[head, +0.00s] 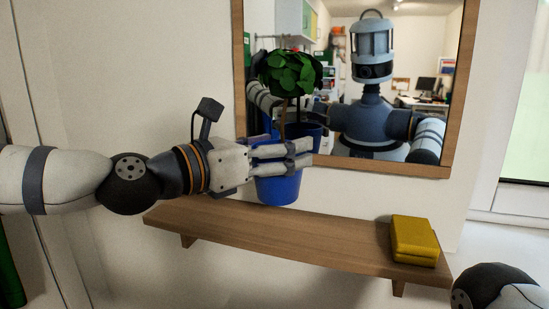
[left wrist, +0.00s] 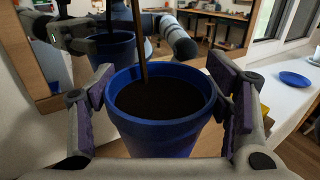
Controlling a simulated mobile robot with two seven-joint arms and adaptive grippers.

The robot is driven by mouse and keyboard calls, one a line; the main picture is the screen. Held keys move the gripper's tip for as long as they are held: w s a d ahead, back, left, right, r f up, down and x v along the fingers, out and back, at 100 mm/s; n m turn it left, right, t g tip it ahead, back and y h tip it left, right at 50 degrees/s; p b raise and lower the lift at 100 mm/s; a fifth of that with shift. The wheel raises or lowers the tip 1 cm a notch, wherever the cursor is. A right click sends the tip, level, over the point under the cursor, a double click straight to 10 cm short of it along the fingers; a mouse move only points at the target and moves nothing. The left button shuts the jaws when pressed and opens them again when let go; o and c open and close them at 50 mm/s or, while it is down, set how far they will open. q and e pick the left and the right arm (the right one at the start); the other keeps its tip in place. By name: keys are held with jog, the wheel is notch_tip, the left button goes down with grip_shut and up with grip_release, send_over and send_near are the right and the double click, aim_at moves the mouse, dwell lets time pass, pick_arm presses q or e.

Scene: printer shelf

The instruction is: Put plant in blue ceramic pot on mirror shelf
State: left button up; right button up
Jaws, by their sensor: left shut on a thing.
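The plant's round green crown (head: 290,73) rises on a thin stem from the blue ceramic pot (head: 278,189). My left gripper (head: 303,152) is shut on the pot near its rim. In the left wrist view, the pot's rim and dark soil (left wrist: 161,99) sit between the two fingers, with the stem going up from the soil. The pot looks upright. Its base shows over the back part of the wooden mirror shelf (head: 205,224); I cannot tell whether it touches the shelf. My right gripper is out of view.
A yellow box (head: 414,239) lies at the shelf's right end. The shelf between pot and box is bare. A wood-framed mirror (head: 400,164) hangs just behind the plant and reflects my body and the pot. A blue plate (left wrist: 295,79) shows at the right in the wrist view.

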aim_at(276, 191)
pick_arm(q)
jog(key=f, duration=0.2)
jog(key=f+b, duration=0.1)
jog(key=f, duration=0.1)
jog(key=shift+a+f, duration=0.2)
jog(key=shift+f, duration=0.1)
jog(key=shift+s+f+b, duration=0.1)
jog(key=shift+f+b, duration=0.4)
jog(key=shift+f, duration=0.3)
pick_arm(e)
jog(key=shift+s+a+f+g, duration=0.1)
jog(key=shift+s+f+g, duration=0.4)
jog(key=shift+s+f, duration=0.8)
pick_arm(q)
jog(key=shift+f, duration=0.6)
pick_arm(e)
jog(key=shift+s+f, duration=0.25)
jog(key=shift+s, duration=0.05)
pick_arm(q)
jog(key=o, duration=2)
jog(key=shift+o, duration=0.2)
jog(key=shift+f, duration=0.1)
